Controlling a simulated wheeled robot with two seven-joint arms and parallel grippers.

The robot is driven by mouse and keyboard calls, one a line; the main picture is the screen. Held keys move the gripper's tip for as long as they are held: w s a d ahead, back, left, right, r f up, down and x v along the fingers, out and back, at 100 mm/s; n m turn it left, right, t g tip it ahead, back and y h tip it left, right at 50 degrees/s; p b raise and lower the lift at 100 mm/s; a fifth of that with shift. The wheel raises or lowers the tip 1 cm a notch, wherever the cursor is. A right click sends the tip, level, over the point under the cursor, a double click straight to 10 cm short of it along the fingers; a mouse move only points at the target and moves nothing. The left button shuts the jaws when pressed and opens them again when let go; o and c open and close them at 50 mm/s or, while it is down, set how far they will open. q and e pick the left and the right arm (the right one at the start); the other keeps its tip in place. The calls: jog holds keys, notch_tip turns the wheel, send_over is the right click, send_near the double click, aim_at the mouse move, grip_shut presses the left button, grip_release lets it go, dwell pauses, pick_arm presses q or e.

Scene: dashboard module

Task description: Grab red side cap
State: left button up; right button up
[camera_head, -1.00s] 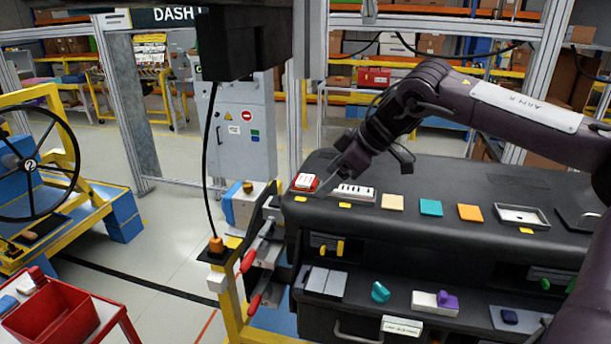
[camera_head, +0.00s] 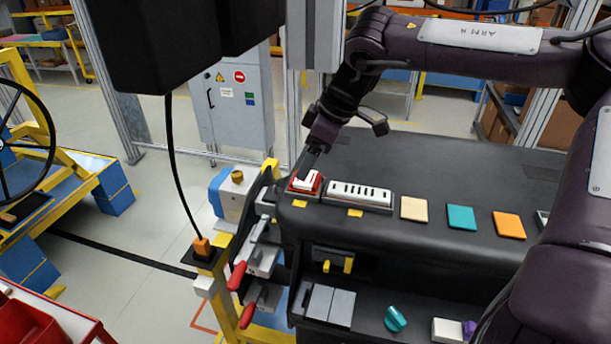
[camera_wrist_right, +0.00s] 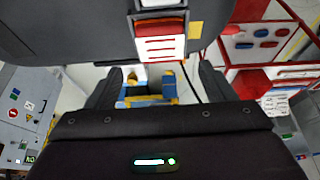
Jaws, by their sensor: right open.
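The red side cap (camera_head: 305,183), a small red piece with a white slatted top, sits at the left end of the dashboard's (camera_head: 440,160) upper surface. My right gripper (camera_head: 312,158) is just above and behind it, pointing down, and partly hides it. In the right wrist view, the cap (camera_wrist_right: 160,40) shows above the gap between the two dark fingers of my right gripper (camera_wrist_right: 160,84). The fingers are spread with nothing between them, and I cannot tell any contact with the cap. My left gripper is not in view.
A post with red-handled clamps (camera_head: 237,275) stands at the dashboard's left edge. A black box with a cable hangs above left.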

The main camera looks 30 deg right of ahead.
aim_at(306, 182)
jog(key=shift+w+a+f+p, duration=0.25)
jog(key=shift+a+f+p, duration=0.15)
jog(key=shift+f+p, duration=0.25)
jog(key=shift+w+a+f+p, duration=0.2)
jog(key=shift+a+f+p, duration=0.15)
jog(key=shift+f+p, duration=0.25)
jog(key=shift+x, duration=1.15)
jog(key=shift+w+d, duration=0.1)
jog(key=shift+w, duration=0.05)
jog(key=shift+c, duration=2.8)
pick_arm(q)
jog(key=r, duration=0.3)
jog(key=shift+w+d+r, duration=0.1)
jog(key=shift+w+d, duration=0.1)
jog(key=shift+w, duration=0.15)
pick_arm(e)
jog(key=c, duration=0.5)
